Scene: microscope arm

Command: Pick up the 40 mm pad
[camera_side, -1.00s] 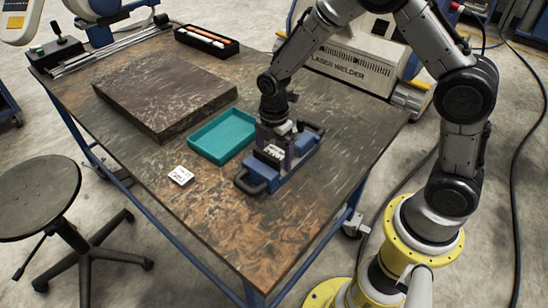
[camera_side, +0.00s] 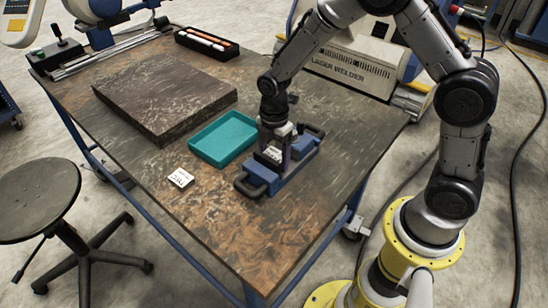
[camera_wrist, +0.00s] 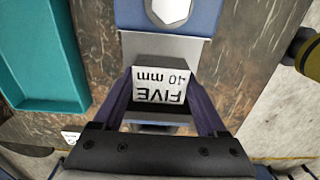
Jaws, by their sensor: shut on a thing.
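The pad (camera_wrist: 160,84) is a pale block with upside-down black print, "FIVE" and what looks like "40 mm", in the wrist view. It also shows in the side view (camera_side: 272,154), on the blue fixture with dark end handles (camera_side: 296,166). My gripper (camera_wrist: 162,92) points down with its purple fingers on either side of the pad, shut on it. The side view shows my gripper (camera_side: 274,148) low over the fixture. I cannot tell whether the pad is clear of the fixture; its underside is hidden.
A teal tray (camera_side: 224,137) lies left of the fixture, empty. A small white printed block (camera_side: 180,177) lies near the front table edge. A thick dark slab (camera_side: 160,90) and a black box of rods (camera_side: 207,42) stand farther back. The front right tabletop is clear.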

